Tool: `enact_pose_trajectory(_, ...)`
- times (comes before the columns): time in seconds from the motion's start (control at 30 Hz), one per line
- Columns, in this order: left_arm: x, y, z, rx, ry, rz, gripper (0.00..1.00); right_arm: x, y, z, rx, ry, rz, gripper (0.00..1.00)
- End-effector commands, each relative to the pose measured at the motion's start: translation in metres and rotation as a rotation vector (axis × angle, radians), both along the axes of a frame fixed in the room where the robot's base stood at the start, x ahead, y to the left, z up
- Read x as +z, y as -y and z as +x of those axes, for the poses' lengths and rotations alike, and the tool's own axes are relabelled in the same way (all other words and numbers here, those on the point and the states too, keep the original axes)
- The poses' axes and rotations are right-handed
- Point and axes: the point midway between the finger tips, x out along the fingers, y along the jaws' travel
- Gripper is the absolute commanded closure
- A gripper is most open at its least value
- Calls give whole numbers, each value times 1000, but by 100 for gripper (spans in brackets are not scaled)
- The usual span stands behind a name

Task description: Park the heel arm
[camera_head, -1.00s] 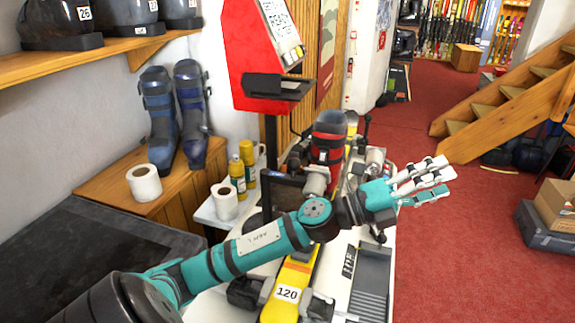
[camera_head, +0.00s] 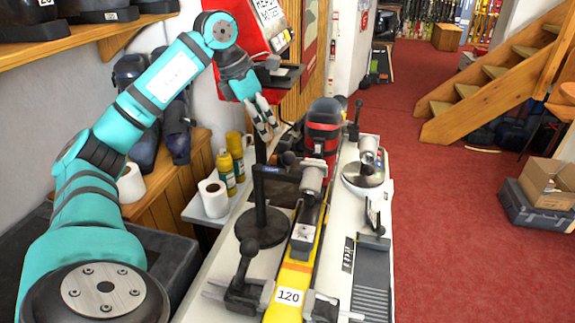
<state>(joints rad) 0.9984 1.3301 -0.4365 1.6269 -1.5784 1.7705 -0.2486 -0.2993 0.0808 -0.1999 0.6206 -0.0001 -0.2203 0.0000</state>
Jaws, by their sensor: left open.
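My left gripper (camera_head: 263,117) is open and empty, its pale fingers pointing down in front of the red machine's tray. A black post on a round base (camera_head: 261,230) stands left of the ski. A dark arm (camera_head: 272,169) reaches from its top towards a grey cylinder (camera_head: 313,177). I cannot tell which part is the heel arm.
The red machine (camera_head: 262,22) stands behind my gripper. Spray bottles (camera_head: 226,172) and a paper roll (camera_head: 213,198) stand left of the bench. A black-handled clamp (camera_head: 243,280) sits at the near left. The red carpet (camera_head: 440,230) on the right is clear beside the bench.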

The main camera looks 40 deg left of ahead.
Motion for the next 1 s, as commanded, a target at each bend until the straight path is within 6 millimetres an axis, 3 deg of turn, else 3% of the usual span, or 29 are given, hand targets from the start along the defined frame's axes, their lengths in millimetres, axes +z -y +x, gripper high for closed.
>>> enact_pose_trajectory(0.4,-86,17,31,-2,-5,-3,46,11,5,-1,2,-1,-5,60)
enact_pose_trajectory(0.6,-116,23,43,-2,-2,-3,46,18,0,-1,0,-2,0,60)
enact_pose_trajectory(0.8,-132,26,49,-1,0,-3,46,21,-6,-1,-2,-2,8,60)
enact_pose_trajectory(1.0,-135,26,50,0,0,-1,46,21,-7,-1,-2,-2,8,60)
